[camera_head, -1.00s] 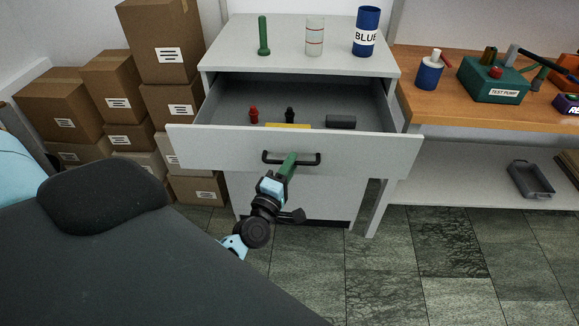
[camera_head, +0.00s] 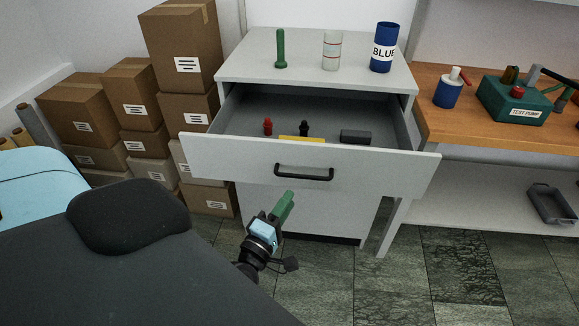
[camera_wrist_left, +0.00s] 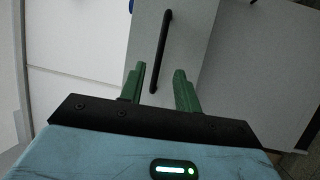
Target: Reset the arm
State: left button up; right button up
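My left gripper (camera_head: 284,207), with green fingers, is in front of the grey cabinet and below the black drawer handle (camera_head: 303,173). It is apart from the handle. In the left wrist view its two fingers (camera_wrist_left: 160,82) stand apart with nothing between them, and the handle (camera_wrist_left: 162,50) lies beyond the fingertips. The drawer (camera_head: 220,160) is pulled open. My right gripper is not in view.
In the drawer are a red item (camera_head: 267,127), a black item (camera_head: 304,129), a yellow item and a dark block (camera_head: 355,137). A green bottle (camera_head: 281,48), a clear cylinder (camera_head: 331,50) and a blue can (camera_head: 384,48) stand on top. Boxes (camera_head: 180,50) are stacked left.

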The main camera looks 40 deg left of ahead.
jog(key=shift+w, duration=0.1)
